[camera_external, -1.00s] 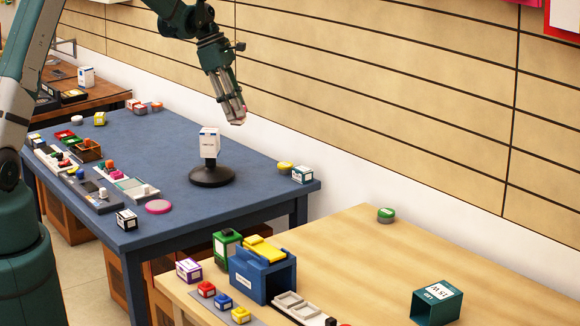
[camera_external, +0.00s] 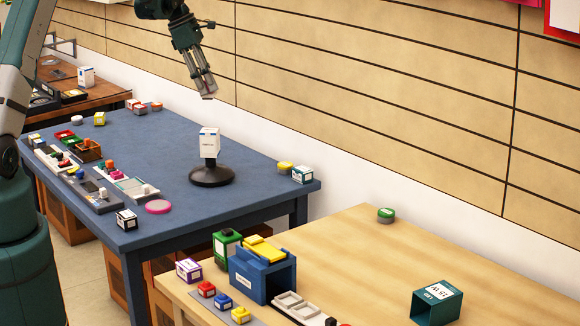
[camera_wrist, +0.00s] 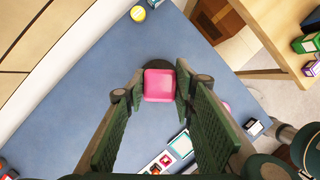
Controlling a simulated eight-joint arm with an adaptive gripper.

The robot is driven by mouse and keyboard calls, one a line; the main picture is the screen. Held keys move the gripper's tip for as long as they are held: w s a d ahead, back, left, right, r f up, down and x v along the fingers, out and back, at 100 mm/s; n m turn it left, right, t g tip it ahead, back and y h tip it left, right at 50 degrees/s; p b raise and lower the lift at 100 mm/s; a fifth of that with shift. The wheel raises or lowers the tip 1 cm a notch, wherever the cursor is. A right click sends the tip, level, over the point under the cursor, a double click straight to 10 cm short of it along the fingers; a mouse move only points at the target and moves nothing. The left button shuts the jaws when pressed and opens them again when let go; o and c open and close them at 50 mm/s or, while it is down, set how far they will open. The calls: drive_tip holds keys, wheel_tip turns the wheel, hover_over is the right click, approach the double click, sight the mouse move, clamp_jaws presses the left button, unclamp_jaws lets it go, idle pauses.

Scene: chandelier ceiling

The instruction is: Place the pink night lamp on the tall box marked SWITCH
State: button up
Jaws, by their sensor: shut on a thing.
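The lamp barely shows at the fingertips in the external view. An upright white box (camera_external: 209,143) with small blue print stands on a round black base (camera_external: 212,177) on the blue table. It may be the SWITCH box, but its print is too small to read. In the wrist view the lamp hides it.
The blue table (camera_external: 225,215) holds a yellow round tin (camera_external: 285,167), a small white-and-green box (camera_external: 303,174) and a pink disc (camera_external: 158,207). Trays of small parts fill its left side. A panelled wall (camera_external: 400,110) rises behind. The table is clear around the black base.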

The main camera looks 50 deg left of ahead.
drive_tip(key=shift+f, duration=3.1)
drive_tip(key=shift+f, duration=1.9)
drive_tip(key=shift+f, duration=0.15)
drive_tip(key=o, duration=0.9)
drive_tip(key=shift+r+p, duration=0.2)
drive_tip(key=shift+p, duration=0.1)
drive_tip(key=v, duration=1.2)
drive_tip(key=shift+b, duration=0.3)
